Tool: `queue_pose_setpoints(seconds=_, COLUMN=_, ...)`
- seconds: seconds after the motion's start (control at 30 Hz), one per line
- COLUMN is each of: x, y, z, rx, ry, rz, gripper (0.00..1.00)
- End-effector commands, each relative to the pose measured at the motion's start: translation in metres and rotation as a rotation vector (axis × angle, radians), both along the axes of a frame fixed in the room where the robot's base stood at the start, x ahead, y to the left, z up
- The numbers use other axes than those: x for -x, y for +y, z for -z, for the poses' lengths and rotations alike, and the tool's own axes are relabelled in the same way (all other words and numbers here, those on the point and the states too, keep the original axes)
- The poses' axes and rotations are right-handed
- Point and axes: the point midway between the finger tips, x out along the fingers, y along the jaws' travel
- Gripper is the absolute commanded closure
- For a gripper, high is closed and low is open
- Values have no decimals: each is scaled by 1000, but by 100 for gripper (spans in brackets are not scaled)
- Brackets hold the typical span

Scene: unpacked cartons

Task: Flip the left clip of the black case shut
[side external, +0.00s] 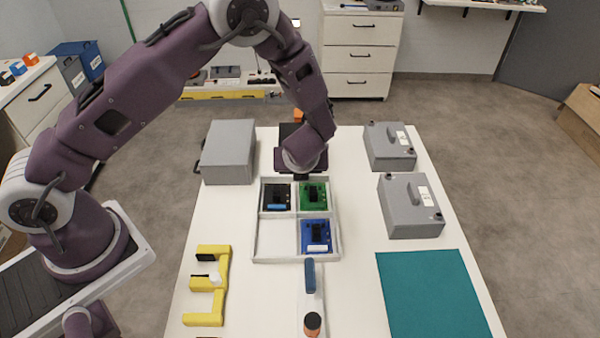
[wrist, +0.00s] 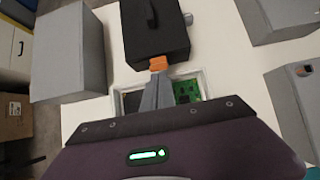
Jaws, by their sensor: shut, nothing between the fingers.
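The black case (wrist: 155,42) stands at the top middle of the wrist view, with a dark handle (wrist: 151,13) on it. In the side view, the case (side external: 289,131) is mostly hidden behind my arm at the far end of the table.
A white divided tray (side external: 278,240) with black, green and blue boards lies near my gripper. A large grey box (side external: 229,150) stands left of the case. Two grey cases (side external: 391,146) (side external: 409,207) stand right. A yellow holder (side external: 210,286) and teal mat (side external: 436,295) lie nearer.

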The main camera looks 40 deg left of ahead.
Motion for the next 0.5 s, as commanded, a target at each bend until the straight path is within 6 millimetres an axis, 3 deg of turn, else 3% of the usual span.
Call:
queue_pose_setpoints(seconds=0.1, x=-6, y=7, z=-7, rx=74, ry=62, rz=-11, gripper=100)
queue_pose_setpoints(seconds=0.5, x=-8, y=8, z=-10, rx=60, ry=64, rz=1, gripper=100)
